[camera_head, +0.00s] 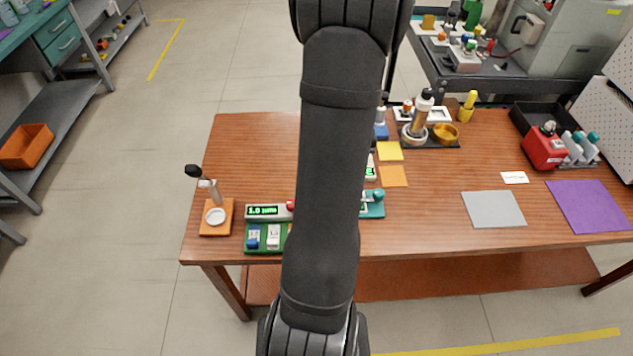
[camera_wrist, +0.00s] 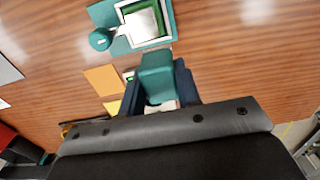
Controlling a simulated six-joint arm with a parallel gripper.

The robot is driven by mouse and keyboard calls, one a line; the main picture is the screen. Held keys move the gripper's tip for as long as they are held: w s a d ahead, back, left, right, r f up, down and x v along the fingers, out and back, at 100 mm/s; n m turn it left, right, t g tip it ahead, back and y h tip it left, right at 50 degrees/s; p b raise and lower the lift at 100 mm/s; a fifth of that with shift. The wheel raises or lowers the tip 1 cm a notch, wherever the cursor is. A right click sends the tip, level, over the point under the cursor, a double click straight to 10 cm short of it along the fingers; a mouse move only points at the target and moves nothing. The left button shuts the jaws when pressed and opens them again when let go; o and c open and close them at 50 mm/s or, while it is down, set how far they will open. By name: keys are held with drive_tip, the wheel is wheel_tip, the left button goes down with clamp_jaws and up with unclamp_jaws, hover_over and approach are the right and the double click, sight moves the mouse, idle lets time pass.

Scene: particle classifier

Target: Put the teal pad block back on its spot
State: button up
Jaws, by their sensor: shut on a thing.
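The teal pad block (camera_wrist: 157,72) is between the two dark fingers of my gripper (camera_wrist: 160,84) in the wrist view. My gripper is shut on it. Below the block, a small pale patch shows between the fingers; I cannot tell what it is. In the head view my arm hides the gripper and the block.
Orange (camera_head: 393,176) and yellow (camera_head: 390,151) squares lie right of my arm. A green tray device (camera_head: 266,249) and an orange-based stand (camera_head: 216,230) are at the left. A black tray (camera_head: 440,143) with upright tools stands behind. Grey (camera_head: 493,209) and purple (camera_head: 592,206) mats lie at the right.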

drive_tip(key=shift+s+d+r, duration=0.2)
drive_tip(key=shift+d+r, duration=0.05)
drive_tip(key=w+a+f, duration=0.2)
drive_tip(key=a, duration=0.1)
drive_tip(key=w+a+f, duration=0.2)
drive_tip(key=a, duration=0.1)
drive_tip(key=w+a+f, duration=0.2)
drive_tip(key=a, duration=0.1)
drive_tip(key=shift+a+f, duration=0.15)
drive_tip(key=shift+f, duration=2.2)
drive_tip(key=shift+f, duration=0.2)
drive_tip(key=o, duration=1)
